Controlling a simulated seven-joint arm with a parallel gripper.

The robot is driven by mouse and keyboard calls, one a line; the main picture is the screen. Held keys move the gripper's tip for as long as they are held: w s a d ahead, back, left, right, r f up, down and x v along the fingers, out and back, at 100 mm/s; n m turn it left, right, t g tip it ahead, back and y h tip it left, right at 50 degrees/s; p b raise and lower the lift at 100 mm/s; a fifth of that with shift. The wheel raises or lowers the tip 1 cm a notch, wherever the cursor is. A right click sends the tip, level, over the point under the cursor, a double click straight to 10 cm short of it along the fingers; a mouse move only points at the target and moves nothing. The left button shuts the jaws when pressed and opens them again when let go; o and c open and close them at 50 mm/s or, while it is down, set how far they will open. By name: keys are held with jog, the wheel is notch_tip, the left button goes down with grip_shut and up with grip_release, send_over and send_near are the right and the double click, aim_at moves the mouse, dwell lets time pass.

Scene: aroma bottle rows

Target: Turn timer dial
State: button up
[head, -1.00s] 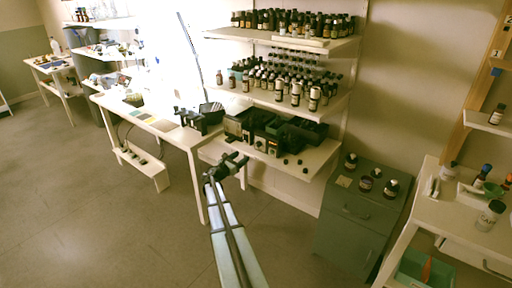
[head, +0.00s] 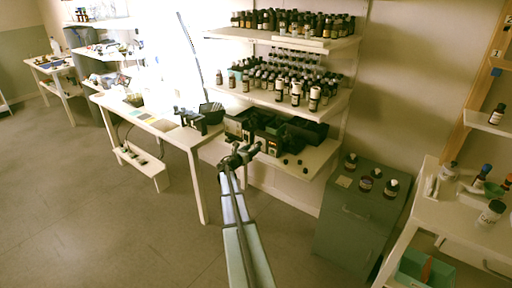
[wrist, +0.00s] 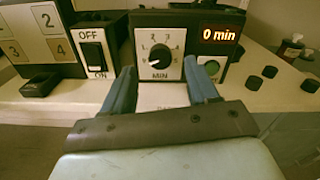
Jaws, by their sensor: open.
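The timer dial (wrist: 160,56) is a black knob on a white square face with numbers around it and "MIN" below, on the front of a dark box. A red display (wrist: 219,34) to its right reads "0 min". My gripper (wrist: 157,78) is open in the wrist view, its two blue-grey fingers apart below the left and right of the dial face, with nothing between them. The dial looks clear of the fingers. In the head view my gripper (head: 240,152) is in front of the low shelf with the dark boxes; the dial is too small to make out there.
An OFF/ON switch (wrist: 94,55) sits left of the dial. Several black caps (wrist: 268,72) lie on the shelf to the right. Shelves of bottles (head: 290,25) rise above.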

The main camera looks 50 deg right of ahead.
aim_at(258, 144)
jog(key=shift+d, duration=2.05)
jog(key=shift+c, duration=0.2)
jog(key=c, duration=1)
